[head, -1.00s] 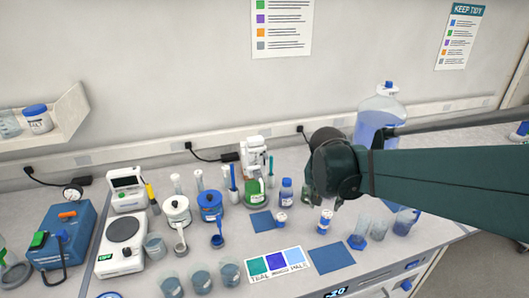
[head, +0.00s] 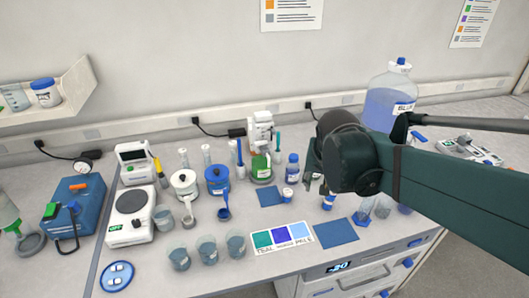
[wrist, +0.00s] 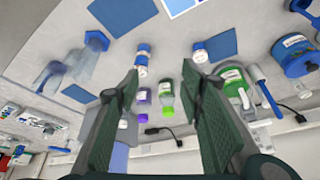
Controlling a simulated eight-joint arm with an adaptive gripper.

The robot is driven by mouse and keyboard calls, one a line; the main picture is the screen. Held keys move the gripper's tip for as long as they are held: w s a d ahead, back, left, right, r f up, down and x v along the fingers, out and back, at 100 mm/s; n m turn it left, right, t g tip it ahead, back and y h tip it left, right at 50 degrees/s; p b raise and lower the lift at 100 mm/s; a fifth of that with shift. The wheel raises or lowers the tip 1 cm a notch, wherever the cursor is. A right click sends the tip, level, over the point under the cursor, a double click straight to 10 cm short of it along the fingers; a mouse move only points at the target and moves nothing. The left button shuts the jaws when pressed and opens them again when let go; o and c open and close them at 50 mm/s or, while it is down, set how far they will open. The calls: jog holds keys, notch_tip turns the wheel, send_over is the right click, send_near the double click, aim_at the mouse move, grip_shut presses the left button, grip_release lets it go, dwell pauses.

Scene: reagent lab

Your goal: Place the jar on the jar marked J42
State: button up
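One jar (head: 327,202) is just below my gripper in the head view and shows at upper left centre in the wrist view (wrist: 142,55). The other jar (head: 288,194) stands at the edge of the small blue mat (head: 270,198) and shows further right in the wrist view (wrist: 200,55). Their label text is too small to read, so I cannot tell which is J42. My gripper (wrist: 160,72) is open, with nothing between its fingers; in the head view the arm partly hides it.
A blue bottle (head: 292,168) and a green-filled vessel (head: 261,167) stand behind the jars. A larger blue mat (head: 336,233) and a colour card (head: 283,238) lie in front.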

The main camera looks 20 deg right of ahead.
jog(key=s+a+r+n+t+y, duration=0.2)
jog(key=s+a+n, duration=0.4)
jog(key=s+a, duration=0.3)
jog(key=shift+s+a+t, duration=0.25)
jog(key=shift+a+t, duration=0.15)
jog(key=shift+a, duration=0.75)
